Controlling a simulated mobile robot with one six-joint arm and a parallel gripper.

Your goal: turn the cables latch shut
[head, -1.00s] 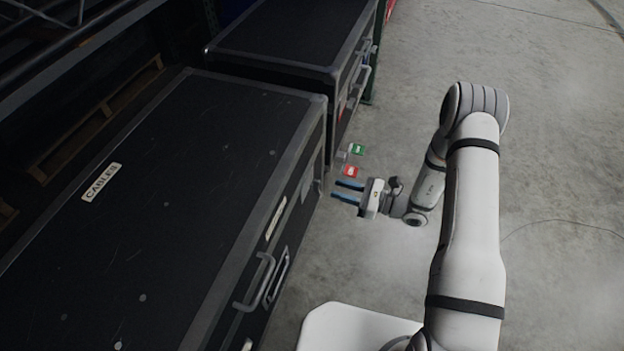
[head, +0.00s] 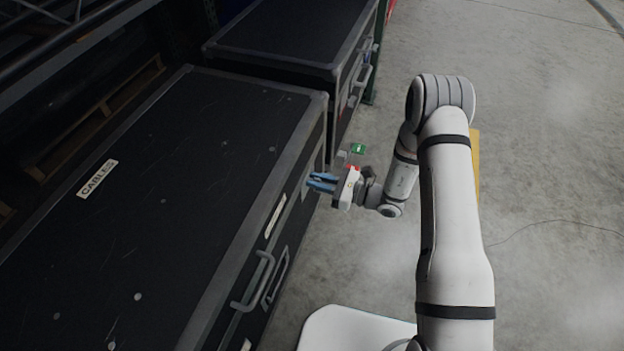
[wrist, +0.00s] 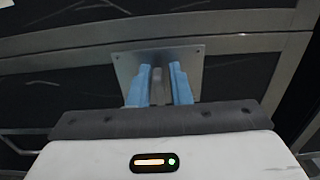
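The cables case is the large black case (head: 160,200) with a white CABLES label on its lid, in the head view at left. Its latch shows in the wrist view as a grey metal plate (wrist: 200,60) with a grey upright latch handle (wrist: 157,84). My gripper (head: 322,182) is at the case's front face near its far corner. In the wrist view its blue fingers (wrist: 159,82) stand on either side of the handle. The left finger looks very close to it, and a thin gap shows at the right.
A second black case (head: 290,40) stands behind the first. A pull handle (head: 255,285) sticks out from the near case's front. A green tag (head: 358,148) and a partly hidden red tag (head: 354,167) show beyond my gripper. Open concrete floor (head: 540,180) lies to the right.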

